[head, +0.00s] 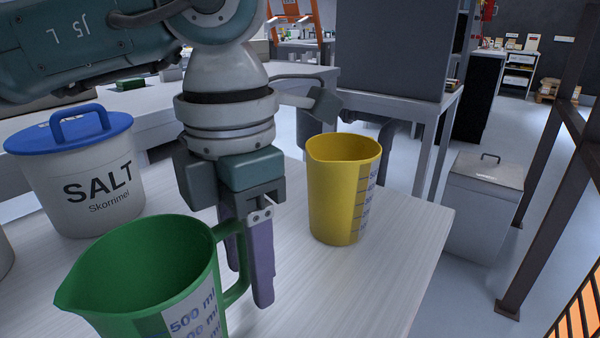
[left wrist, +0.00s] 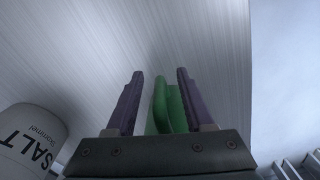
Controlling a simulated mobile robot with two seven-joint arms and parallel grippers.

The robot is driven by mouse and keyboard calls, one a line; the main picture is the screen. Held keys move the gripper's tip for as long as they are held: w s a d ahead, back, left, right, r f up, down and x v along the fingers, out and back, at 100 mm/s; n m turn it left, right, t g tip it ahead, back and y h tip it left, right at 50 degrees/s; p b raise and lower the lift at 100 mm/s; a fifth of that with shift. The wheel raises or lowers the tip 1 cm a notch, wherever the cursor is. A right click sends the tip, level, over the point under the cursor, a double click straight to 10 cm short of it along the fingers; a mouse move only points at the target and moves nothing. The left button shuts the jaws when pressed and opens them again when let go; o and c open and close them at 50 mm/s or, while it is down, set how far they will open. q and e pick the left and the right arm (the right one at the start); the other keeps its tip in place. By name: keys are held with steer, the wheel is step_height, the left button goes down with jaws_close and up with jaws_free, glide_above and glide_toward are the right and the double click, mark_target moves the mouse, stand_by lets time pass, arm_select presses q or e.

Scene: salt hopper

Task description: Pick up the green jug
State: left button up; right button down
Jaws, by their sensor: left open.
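The green jug (head: 150,275) stands on the pale table at the lower left of the head view, its lower part cut off by the frame. Its handle (head: 240,262) points right. My left gripper (head: 250,285) points down at the handle, its purple fingers open. In the left wrist view, part of the green jug (left wrist: 161,105) shows between the two fingers (left wrist: 158,74), with a gap visible on each side. I cannot tell exactly how deep the handle sits between them. My right gripper is not in view.
A yellow jug (head: 335,195) stands right of my left gripper. A white salt tub (head: 85,185) with a blue lid stands behind the green jug at left. The table (head: 390,250) is clear right of the yellow jug up to its edge. A grey bin (head: 482,205) stands beyond.

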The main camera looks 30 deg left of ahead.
arm_select(q)
jaws_close()
stand_by(0.3)
stand_by(1.1)
